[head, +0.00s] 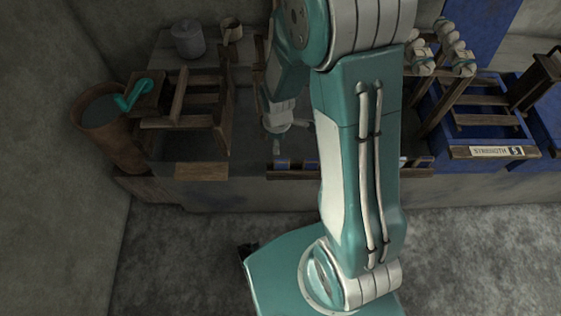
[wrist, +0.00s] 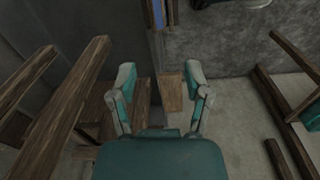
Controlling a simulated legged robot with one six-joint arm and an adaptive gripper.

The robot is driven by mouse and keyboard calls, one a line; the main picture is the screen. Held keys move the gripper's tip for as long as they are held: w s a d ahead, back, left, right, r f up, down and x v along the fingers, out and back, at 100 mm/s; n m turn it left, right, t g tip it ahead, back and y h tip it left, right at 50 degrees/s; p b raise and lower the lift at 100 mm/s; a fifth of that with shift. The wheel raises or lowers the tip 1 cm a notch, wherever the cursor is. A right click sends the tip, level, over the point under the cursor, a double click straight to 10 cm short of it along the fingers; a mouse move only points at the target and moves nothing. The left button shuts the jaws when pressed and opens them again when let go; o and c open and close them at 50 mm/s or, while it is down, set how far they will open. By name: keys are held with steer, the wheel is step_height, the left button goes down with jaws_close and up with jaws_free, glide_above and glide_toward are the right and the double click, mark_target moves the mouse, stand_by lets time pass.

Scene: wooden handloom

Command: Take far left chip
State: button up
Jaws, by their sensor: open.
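A low wooden rack (head: 290,175) runs along the front edge of the bench in the head view. Small dark blue chips stand in it; the far left chip (head: 282,163) is at its left end. My arm hides the middle of the row. My gripper (head: 290,138) hangs behind and above the left part of the rack, apart from it. In the wrist view my gripper (wrist: 160,76) is open, with nothing held between its fingers. A blue and yellowish strip (wrist: 158,12) shows at the top there; I cannot tell if it is the chips.
A wooden frame with a teal crank (head: 132,95) and a brown barrel (head: 112,135) stand at the left. A grey pot (head: 188,40) and a small cup (head: 231,30) are behind. Blue crates (head: 450,130) stand at the right. Wooden bars (wrist: 65,95) flank my gripper.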

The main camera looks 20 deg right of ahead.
mark_target(281, 159)
steer(key=f, duration=0.1)
steer(key=f+n, duration=0.1)
steer(key=shift+s+d+f, duration=0.1)
steer(key=shift+s+f, duration=0.1)
steer(key=shift+f, duration=0.2)
steer(key=f, duration=0.5)
steer(key=shift+a+f, duration=0.1)
steer(key=shift+a, duration=0.1)
steer(key=f, duration=0.1)
steer(key=d+f, duration=0.1)
steer(key=f, duration=0.2)
steer(key=shift+w+d+f, duration=0.15)
steer(key=shift+d+f, duration=0.05)
steer(key=shift+d, duration=0.15)
steer(key=shift+f, duration=0.65)
steer(key=shift+a, duration=0.1)
steer(key=shift+c, duration=0.3)
jaws_close()
